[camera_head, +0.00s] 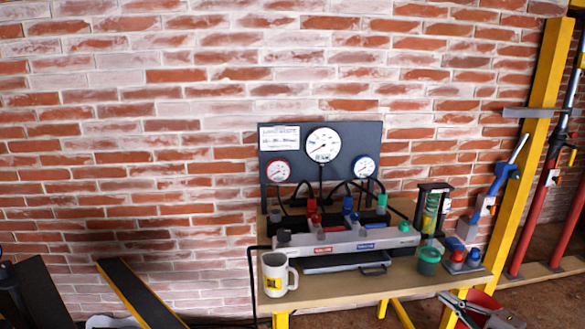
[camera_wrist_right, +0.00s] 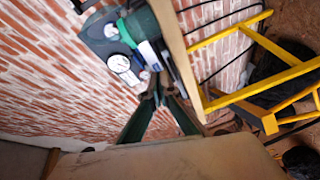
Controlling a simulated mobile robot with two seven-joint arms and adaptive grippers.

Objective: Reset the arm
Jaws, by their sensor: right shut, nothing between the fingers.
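My right gripper (camera_head: 452,300) is low at the right of the head view, in front of the table's right front corner. Its long dark green fingers also show in the right wrist view (camera_wrist_right: 159,90), where they come together at the tips. It is shut with nothing held, apart from the things on the table. The rest of my right arm is mostly cut off by the lower edge of the head view. My left gripper is not in view.
A wooden table (camera_head: 330,287) with yellow legs stands against the brick wall. A yellow post (camera_head: 535,130) rises at right.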

